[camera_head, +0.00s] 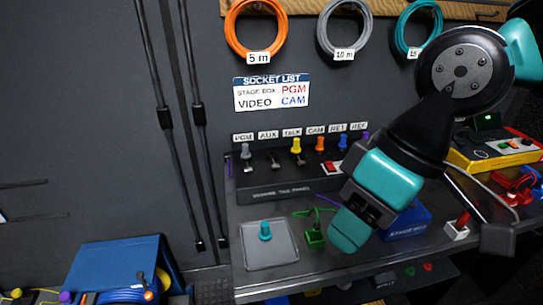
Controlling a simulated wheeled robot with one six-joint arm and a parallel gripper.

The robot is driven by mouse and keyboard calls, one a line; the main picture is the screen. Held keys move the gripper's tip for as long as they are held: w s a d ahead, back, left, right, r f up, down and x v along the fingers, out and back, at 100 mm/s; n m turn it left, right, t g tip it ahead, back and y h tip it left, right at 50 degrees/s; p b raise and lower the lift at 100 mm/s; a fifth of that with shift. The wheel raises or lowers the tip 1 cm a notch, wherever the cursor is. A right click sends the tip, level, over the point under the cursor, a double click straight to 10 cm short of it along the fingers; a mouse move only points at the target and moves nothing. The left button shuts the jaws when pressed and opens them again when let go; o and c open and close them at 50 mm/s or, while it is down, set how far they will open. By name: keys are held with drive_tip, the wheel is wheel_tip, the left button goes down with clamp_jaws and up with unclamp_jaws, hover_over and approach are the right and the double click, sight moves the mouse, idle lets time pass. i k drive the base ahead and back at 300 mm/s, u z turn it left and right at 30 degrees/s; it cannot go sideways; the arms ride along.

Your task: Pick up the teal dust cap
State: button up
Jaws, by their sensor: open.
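The teal dust cap (265,230) stands upright on a flat grey tray (272,258), left of centre on the dark bench. My gripper (360,210) is at the lower end of my black and teal arm, which reaches in from the upper right. It is to the right of the cap, apart from it, and above the bench. My gripper is open; its fingertips are hard to make out from this angle. Nothing shows held in it.
A green connector (315,233) with a cable stands just right of the tray. A socket panel (283,187) with coloured plugs runs behind. A blue box (408,222) is partly hidden by my arm. Cable coils (257,52) hang above.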

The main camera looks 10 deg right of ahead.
sight(265, 234)
drive_tip(key=u, duration=0.45)
drive_tip(key=k, duration=1.2)
drive_tip(key=u, duration=1.4)
drive_tip(key=i, duration=1.35)
drive_tip(key=z, duration=0.9)
drive_tip(key=i, duration=0.45)
drive_tip(key=z, duration=0.5)
